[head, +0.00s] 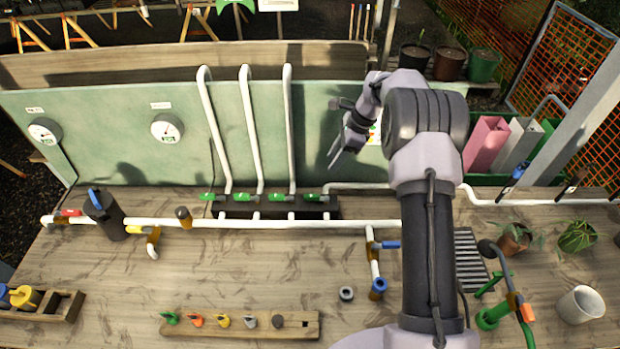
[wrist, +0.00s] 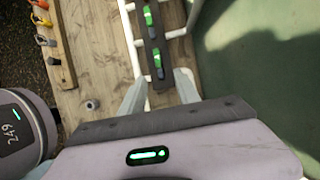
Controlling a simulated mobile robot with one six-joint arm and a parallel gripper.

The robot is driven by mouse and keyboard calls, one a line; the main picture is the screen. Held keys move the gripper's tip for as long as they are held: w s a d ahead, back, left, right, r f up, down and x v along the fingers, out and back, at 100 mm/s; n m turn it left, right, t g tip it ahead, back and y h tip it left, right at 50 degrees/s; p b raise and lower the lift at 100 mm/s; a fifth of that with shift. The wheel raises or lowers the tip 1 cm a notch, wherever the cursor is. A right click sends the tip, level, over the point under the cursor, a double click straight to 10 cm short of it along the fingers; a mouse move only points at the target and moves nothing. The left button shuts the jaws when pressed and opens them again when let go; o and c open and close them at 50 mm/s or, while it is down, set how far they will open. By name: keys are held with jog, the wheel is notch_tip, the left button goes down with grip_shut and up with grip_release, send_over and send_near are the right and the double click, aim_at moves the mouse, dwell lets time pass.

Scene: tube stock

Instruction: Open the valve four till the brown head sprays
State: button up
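A row of green-handled valves sits on a dark block (head: 235,210) at the foot of the green panel. The rightmost valve (head: 314,198) feeds a white pipe (head: 350,187) running right; no number is legible on it. Two green handles (wrist: 158,62) show in the wrist view, beyond my fingers. My gripper (head: 336,158) hangs above and right of the valves, apart from them. In the wrist view its fingers (wrist: 160,90) are spread with nothing between them. No spray shows.
Three white pipes (head: 245,130) rise up the panel (head: 110,130) left of my gripper. A white main pipe (head: 350,224) crosses the bench. Two gauges (head: 167,128) hang at left. A green stand (head: 494,315) and potted plants (head: 576,238) stand right.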

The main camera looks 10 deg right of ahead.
aim_at(311, 195)
jog(key=x, duration=1)
jog(key=s+x, duration=0.1)
jog(key=x, duration=0.4)
jog(key=shift+f+b, duration=0.15)
jog(key=shift+b, duration=0.25)
jog(key=shift+w+a+f, duration=0.15)
jog(key=shift+w+f, duration=0.05)
jog(key=shift+f, duration=0.25)
jog(key=shift+c, duration=0.5)
grip_shut()
